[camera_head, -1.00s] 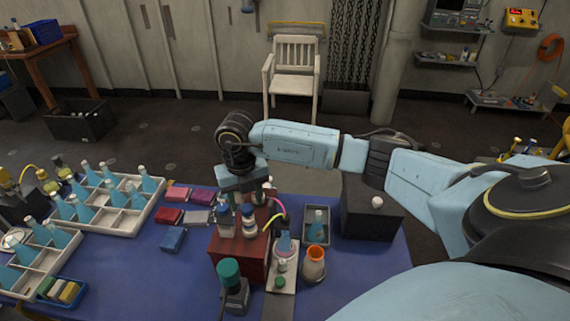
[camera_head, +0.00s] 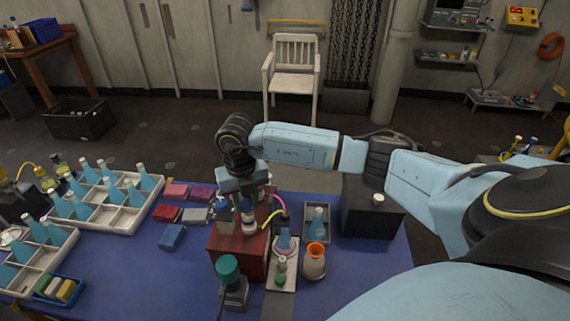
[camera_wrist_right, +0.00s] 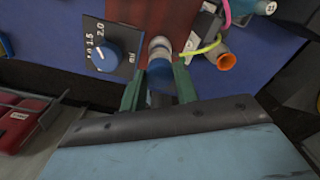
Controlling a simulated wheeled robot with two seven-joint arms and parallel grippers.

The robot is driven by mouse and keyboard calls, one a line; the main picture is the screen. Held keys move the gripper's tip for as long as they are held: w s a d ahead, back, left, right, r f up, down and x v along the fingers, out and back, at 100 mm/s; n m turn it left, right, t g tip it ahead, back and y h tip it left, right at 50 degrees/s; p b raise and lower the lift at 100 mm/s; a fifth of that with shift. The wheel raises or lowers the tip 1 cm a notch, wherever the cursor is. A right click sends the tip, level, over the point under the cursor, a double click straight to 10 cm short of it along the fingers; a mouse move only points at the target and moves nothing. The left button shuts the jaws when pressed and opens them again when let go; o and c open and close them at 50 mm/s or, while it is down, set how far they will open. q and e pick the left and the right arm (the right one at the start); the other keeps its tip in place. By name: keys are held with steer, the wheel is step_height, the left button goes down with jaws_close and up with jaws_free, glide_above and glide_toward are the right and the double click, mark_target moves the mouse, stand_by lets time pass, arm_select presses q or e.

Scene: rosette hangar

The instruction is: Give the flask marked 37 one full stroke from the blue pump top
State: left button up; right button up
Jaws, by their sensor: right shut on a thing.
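My right gripper (camera_head: 243,198) reaches down over the red pump box (camera_head: 229,262). In the right wrist view its green fingers (camera_wrist_right: 159,85) are shut on a pump top with a blue band (camera_wrist_right: 160,71). Bottles with blue parts stand close together at the box in the head view, partly hidden by the gripper. My left gripper is not in view.
A dial with volume marks (camera_wrist_right: 109,56) shows beside the held top. An orange-mouthed cup (camera_head: 315,262), a grey tray with a flask (camera_head: 306,237) and a green-topped bottle (camera_head: 231,283) stand close by. Flask racks (camera_head: 124,222) are at left. Blue mat is bare at front right.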

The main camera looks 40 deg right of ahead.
steer(key=shift+r+p, duration=1.5)
steer(key=shift+r, duration=0.55)
steer(key=shift+f+b, duration=1.55)
steer(key=shift+f, duration=0.55)
steer(key=o, duration=0.8)
steer(key=shift+c, duration=0.2)
steer(key=shift+r, duration=0.15)
steer(key=shift+r+p, duration=2.6)
steer(key=shift+r, duration=0.85)
